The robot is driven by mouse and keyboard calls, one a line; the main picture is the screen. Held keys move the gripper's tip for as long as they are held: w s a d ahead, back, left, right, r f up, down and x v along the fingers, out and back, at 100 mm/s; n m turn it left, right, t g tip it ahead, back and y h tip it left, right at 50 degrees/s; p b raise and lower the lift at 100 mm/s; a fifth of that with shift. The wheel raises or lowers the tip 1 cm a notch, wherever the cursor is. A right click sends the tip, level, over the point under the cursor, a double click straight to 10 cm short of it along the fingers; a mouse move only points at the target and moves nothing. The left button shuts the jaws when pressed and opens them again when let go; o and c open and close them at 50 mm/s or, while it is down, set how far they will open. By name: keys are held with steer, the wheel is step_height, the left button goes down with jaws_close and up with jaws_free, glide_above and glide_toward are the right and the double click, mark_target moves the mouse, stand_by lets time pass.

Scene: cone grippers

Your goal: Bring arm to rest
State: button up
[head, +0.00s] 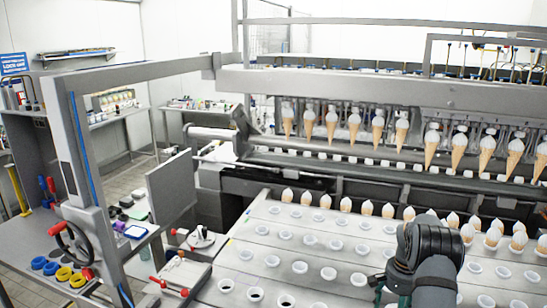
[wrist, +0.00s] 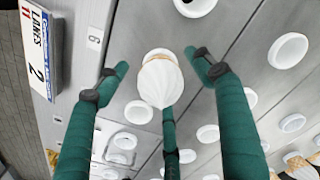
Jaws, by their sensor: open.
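My gripper (wrist: 157,62) has green fingers with dark joints. In the wrist view they are spread apart and open. A white-topped ice cream cone (wrist: 160,84) stands between the fingers in a white holder ring; I see no finger closed on it. In the head view my gripper (head: 390,290) is at the lower right, over the holder conveyor, mostly hidden behind my dark wrist. Its contact with the conveyor cannot be seen.
The grey conveyor (head: 235,262) carries rows of mostly empty white holders. A row of cones (head: 345,204) stands along its back. More cones (head: 378,130) hang from the machine behind. A "LANES" sign (wrist: 38,45) is at the wrist view's upper left. A post (head: 88,165) stands left.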

step_height(320, 180, up, 14)
steer(key=r+p, duration=0.1)
steer(key=p, duration=1)
steer(key=s+a+r+n+b, duration=0.2)
steer(key=s+a+n+b, duration=0.1)
steer(key=s+a, duration=0.5)
steer(key=s+a+r+n+b, duration=0.2)
steer(key=s+a+b, duration=0.3)
steer(key=s+a, duration=0.2)
steer(key=shift+s+a+r+n+b, duration=0.25)
steer(key=shift+s+a+n+b, duration=0.15)
steer(key=shift+a, duration=0.7)
steer(key=shift+w, duration=0.1)
steer(key=shift+r, duration=0.1)
